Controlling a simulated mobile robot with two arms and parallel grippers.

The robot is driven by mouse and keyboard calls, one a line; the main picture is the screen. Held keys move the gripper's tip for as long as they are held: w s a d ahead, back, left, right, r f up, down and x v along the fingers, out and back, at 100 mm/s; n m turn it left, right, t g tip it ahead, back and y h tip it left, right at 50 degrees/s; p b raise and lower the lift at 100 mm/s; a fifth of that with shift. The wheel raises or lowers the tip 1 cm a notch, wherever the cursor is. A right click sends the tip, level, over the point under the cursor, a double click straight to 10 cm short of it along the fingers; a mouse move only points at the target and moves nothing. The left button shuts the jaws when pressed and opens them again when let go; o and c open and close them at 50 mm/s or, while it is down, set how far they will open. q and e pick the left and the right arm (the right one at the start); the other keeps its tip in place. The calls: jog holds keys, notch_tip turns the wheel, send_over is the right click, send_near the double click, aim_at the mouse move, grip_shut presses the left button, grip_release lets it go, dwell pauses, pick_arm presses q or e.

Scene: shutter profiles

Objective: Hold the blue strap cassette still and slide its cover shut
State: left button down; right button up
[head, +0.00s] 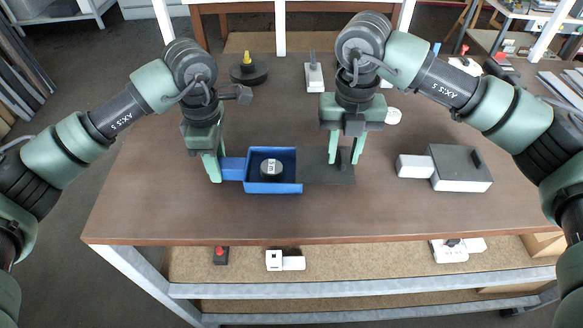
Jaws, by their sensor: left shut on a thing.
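The blue strap cassette (272,187) lies on the table, an open blue tray with a dark round strap roll (271,168) inside. A narrower blue tab (232,168) sticks out at its left end. The dark flat cover (318,173) extends to the right of the tray, leaving the tray's inside exposed. My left gripper (217,168) is shut on the blue tab. My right gripper (345,160) points down over the right part of the cover, its fingers apart. A dark upright part shows between them; I cannot tell whether they touch it.
A grey and white box-shaped block (460,170) stands to the right. A black round base with a yellow knob (247,70) and a white holder (314,75) stand behind. The table (200,220) is clear in front of the cassette.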

aim_at(320, 163)
grip_shut()
jog(key=shift+a, duration=0.1)
jog(key=shift+w+a, duration=0.1)
jog(key=shift+a, duration=1.95)
